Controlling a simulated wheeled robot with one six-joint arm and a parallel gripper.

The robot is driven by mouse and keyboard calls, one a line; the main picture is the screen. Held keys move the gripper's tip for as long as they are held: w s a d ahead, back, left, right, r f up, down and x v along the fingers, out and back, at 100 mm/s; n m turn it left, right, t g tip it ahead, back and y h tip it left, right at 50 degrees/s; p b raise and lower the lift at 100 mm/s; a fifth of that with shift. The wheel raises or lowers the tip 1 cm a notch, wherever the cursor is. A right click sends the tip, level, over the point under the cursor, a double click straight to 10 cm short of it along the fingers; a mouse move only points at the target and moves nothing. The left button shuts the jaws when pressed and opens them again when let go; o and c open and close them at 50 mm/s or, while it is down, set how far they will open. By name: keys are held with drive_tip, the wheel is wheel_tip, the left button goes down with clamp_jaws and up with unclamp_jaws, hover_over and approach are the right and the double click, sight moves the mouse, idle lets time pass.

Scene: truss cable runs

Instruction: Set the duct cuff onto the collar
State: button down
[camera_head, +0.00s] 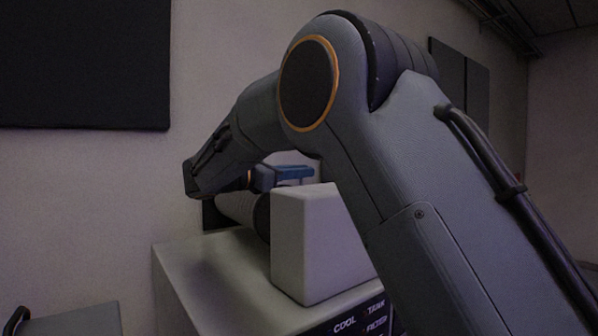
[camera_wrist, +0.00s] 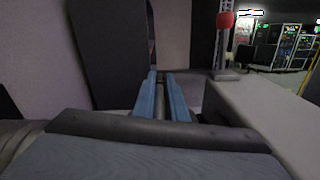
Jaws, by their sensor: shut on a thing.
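A ribbed grey duct (camera_head: 238,207) lies above the cabinet top in the head view, partly behind a pale box. Its dark end, which looks like the duct cuff (camera_head: 262,216), sits against the box's left side, below my gripper. My gripper (camera_head: 290,173) has blue fingers and shows just above the box's back edge. In the wrist view the fingers (camera_wrist: 162,80) lie close together with a thin strip between them. It is shut on what seems to be the duct cuff, though the grip itself is mostly hidden. I cannot make out the collar clearly; the box or my arm may hide it.
The pale box (camera_head: 315,245) stands on a cabinet (camera_head: 205,265) labelled COOL, TANK and FILTER. A pale block also fills the right of the wrist view (camera_wrist: 270,115). A dark panel (camera_wrist: 108,50) stands left of the fingers. A post with a red part (camera_wrist: 226,21) stands beyond.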

drive_tip(key=shift+s+d+r, duration=0.1)
drive_tip(key=shift+s+d, duration=0.4)
drive_tip(key=shift+s, duration=0.1)
drive_tip(key=shift+a, duration=0.25)
drive_tip(key=shift+w+a, duration=0.15)
drive_tip(key=c, duration=1.9)
unclamp_jaws()
drive_tip(key=shift+o, duration=0.3)
drive_tip(key=shift+d, duration=0.2)
drive_tip(key=shift+a, duration=0.1)
drive_tip(key=b+v, duration=0.2)
drive_tip(key=v, duration=0.5)
drive_tip(key=shift+s+a, duration=0.25)
drive_tip(key=shift+s, duration=0.05)
